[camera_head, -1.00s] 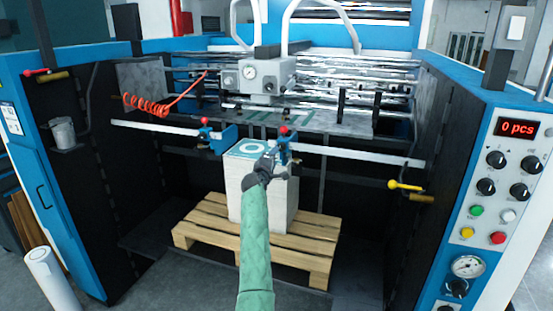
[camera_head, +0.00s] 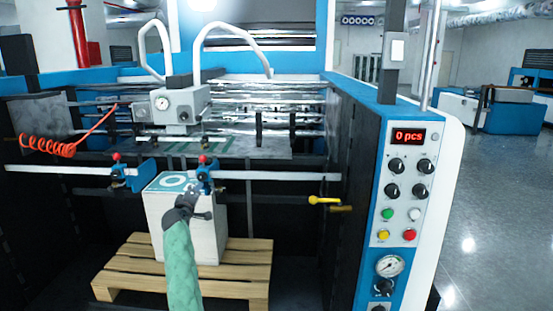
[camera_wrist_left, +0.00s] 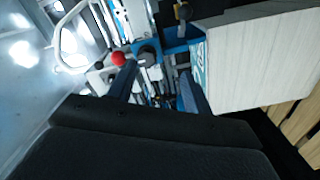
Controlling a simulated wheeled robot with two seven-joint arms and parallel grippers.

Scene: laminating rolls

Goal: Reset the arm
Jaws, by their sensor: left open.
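My left arm, in a green sleeve, comes up from the bottom of the head view. Its dark gripper (camera_head: 198,204) is in front of the white stack (camera_head: 208,240), just below the right blue clamp with a red knob (camera_head: 204,174). In the left wrist view the two fingers (camera_wrist_left: 158,88) stand apart with nothing held between them. The side of the stack (camera_wrist_left: 250,60) fills the right of that view, and a red knob (camera_wrist_left: 118,59) shows near the left finger. My right gripper is in neither view.
The stack stands on a wooden pallet (camera_head: 115,277) inside the blue machine. A metal crossbar (camera_head: 275,176) spans above the pallet. The control panel (camera_head: 405,190), reading 0 pcs, is at the right, with a yellow-handled lever (camera_head: 325,200) beside it. Open floor (camera_head: 490,200) lies farther right.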

